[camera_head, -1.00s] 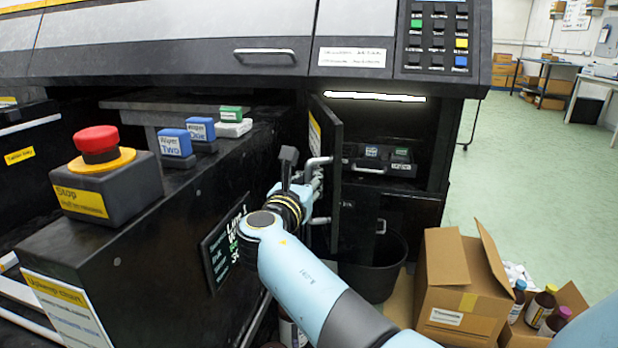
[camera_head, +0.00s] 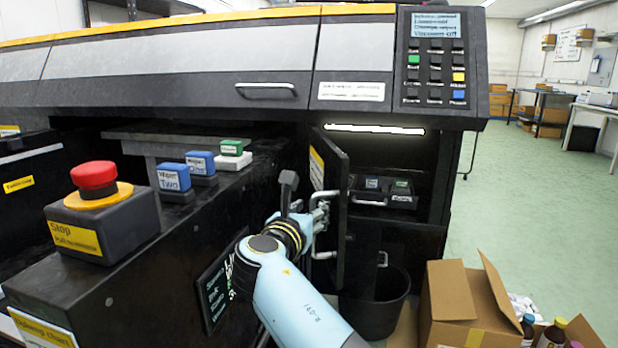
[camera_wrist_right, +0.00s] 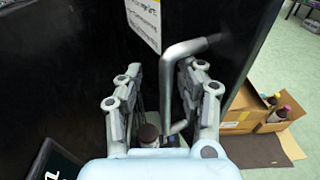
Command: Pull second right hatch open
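The hatch is a tall black door (camera_head: 343,215) below the control panel, standing swung out from the cabinet at the middle right. It carries a grey bent bar handle (camera_head: 327,253). The handle shows larger in the right wrist view (camera_wrist_right: 188,48). My right gripper (camera_head: 318,212) is at the upper part of the handle, left of the door. In the right wrist view its fingers (camera_wrist_right: 165,85) are spread apart, with the handle's lower bar running down between them. Whether a finger touches the bar cannot be told. My left gripper is not in view.
A black console with a red stop button (camera_head: 95,175) and blue wiper buttons (camera_head: 174,178) stands left of my arm. An open cardboard box (camera_head: 455,318) and bottles (camera_head: 551,336) are at the lower right.

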